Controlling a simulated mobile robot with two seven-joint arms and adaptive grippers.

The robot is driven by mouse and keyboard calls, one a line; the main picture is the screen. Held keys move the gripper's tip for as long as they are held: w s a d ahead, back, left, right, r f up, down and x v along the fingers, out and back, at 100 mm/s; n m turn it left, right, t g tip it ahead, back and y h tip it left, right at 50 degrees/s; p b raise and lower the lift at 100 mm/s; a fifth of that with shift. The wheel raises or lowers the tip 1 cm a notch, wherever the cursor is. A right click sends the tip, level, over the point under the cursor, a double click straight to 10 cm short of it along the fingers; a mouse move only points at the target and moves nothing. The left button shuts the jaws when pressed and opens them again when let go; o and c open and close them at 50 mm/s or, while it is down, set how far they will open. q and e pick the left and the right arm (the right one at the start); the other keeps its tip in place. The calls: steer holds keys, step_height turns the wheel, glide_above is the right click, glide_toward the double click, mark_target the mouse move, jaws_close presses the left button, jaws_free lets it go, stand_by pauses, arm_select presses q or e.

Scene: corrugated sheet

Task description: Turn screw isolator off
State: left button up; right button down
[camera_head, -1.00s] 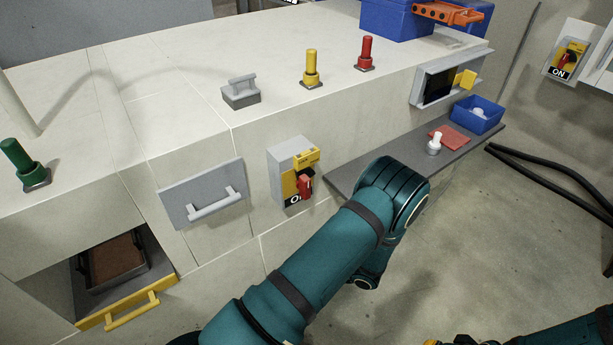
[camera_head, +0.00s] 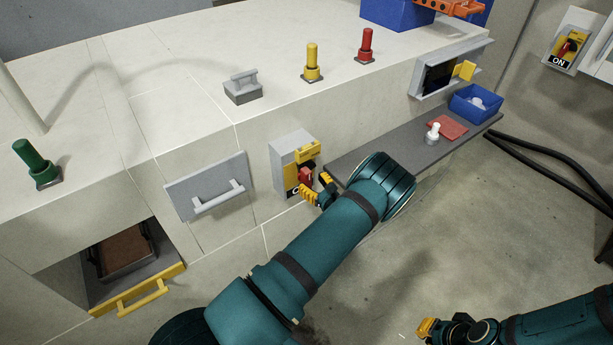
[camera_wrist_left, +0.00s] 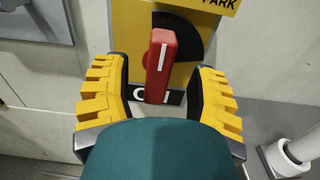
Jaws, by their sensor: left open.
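The isolator is a grey box (camera_head: 288,146) on the front of the white housing, with a yellow plate and a red knob (camera_head: 305,175). In the left wrist view the red knob (camera_wrist_left: 161,62) stands upright, its white stripe near the top. The label below it (camera_wrist_left: 140,94) is partly hidden; only parts of its letters show. My left gripper (camera_head: 317,188) is open right in front of the knob. In the left wrist view its yellow fingers (camera_wrist_left: 160,70) are on either side of the knob, with gaps visible. My right gripper (camera_head: 438,327) is low at the right, away from the isolator.
A second isolator (camera_head: 566,48) reading ON is on the wall at right. A grey shelf (camera_head: 390,151) beside my left arm holds a red pad (camera_head: 449,128), a white part (camera_head: 432,134) and a blue bin (camera_head: 475,105). A handled grey panel (camera_head: 205,178) is left of the box.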

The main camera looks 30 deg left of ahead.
mark_target(309, 180)
arm_select(q)
steer(key=shift+x, duration=1.75)
jaws_close()
